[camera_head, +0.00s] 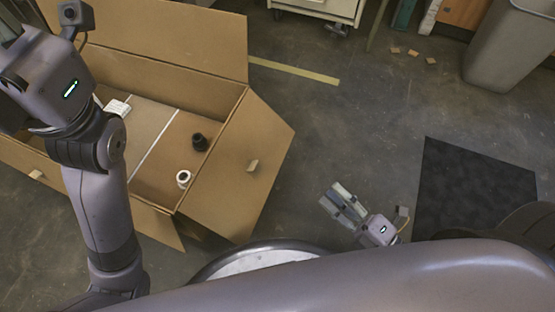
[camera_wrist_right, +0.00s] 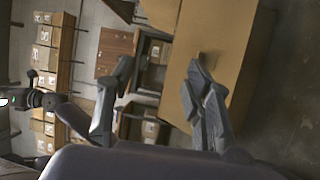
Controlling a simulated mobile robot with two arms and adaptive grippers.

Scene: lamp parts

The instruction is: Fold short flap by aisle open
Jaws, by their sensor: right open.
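A large cardboard box (camera_head: 155,130) stands open on the floor at the left in the head view.
The floor between flap and mat is mostly clear.

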